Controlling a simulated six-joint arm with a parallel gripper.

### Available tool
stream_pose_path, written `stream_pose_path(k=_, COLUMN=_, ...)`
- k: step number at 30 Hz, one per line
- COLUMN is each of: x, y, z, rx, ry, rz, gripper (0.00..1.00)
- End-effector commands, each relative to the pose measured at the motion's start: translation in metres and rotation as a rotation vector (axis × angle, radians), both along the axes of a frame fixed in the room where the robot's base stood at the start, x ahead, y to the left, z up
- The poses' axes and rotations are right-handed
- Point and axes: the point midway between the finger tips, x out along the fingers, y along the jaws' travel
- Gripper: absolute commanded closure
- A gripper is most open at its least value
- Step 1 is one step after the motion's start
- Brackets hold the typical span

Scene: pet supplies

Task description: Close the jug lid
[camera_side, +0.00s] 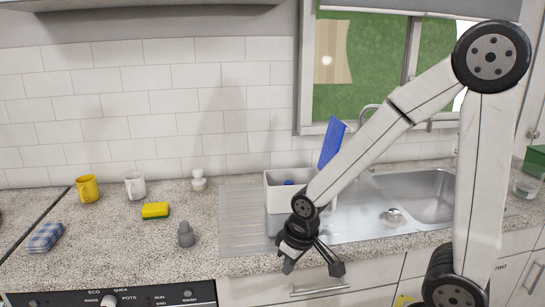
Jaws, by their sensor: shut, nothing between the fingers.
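A white, boxy container (290,198), which I take to be the jug, stands on the ribbed drainboard left of the sink. A flat blue panel (331,143), which looks like its lid, stands up steeply at the container's right side, tilted a little to the right. Something small and blue shows at the container's top. My gripper (312,268) points down in front of the container, near the counter's front edge. It is shut with nothing held. My arm hides the container's right part and the lower end of the blue panel.
The steel sink (425,190) with its faucet lies to the right, behind my arm. A yellow mug (88,189), a white mug (135,186), a yellow-green sponge (155,210), a grey shaker (186,235) and a checked cloth (45,237) stand left. Counter between shaker and drainboard is clear.

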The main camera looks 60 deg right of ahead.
Motion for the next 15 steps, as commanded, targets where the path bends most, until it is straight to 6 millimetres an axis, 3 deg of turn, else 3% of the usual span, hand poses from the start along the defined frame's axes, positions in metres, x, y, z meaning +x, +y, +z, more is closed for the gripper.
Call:
stream_pose_path(k=8, x=0.055, y=-0.028, z=0.027, rx=0.012, ry=0.010, rz=-0.173, gripper=1.00)
stream_pose_path(k=15, x=0.107, y=-0.067, z=0.059, rx=0.022, ry=0.019, rz=-0.371, gripper=1.00)
